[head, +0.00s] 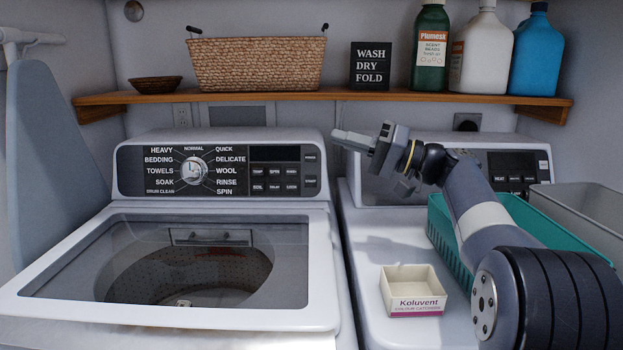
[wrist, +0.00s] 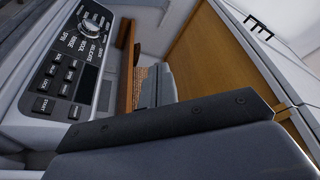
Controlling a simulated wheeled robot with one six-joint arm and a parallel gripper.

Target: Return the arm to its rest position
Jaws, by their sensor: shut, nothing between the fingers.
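My arm (head: 487,215) rises from the lower right in the head view and bends left at the wrist. My gripper (head: 345,140) points left, in the air between the washer's control panel (head: 220,171) and the dryer's panel (head: 515,169). It is shut and holds nothing. It is below the wooden shelf and appears clear of the panels. In the tilted wrist view, the washer panel with its dial (wrist: 95,22) and buttons fills the upper left.
The washer lid (head: 75,262) is closed, with a dark drum behind its glass. A small Koluvent box (head: 415,303) and a teal basket (head: 440,232) sit on the dryer. The shelf (head: 350,97) above holds a wicker basket (head: 257,63), a sign and bottles. An ironing board (head: 50,160) leans left.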

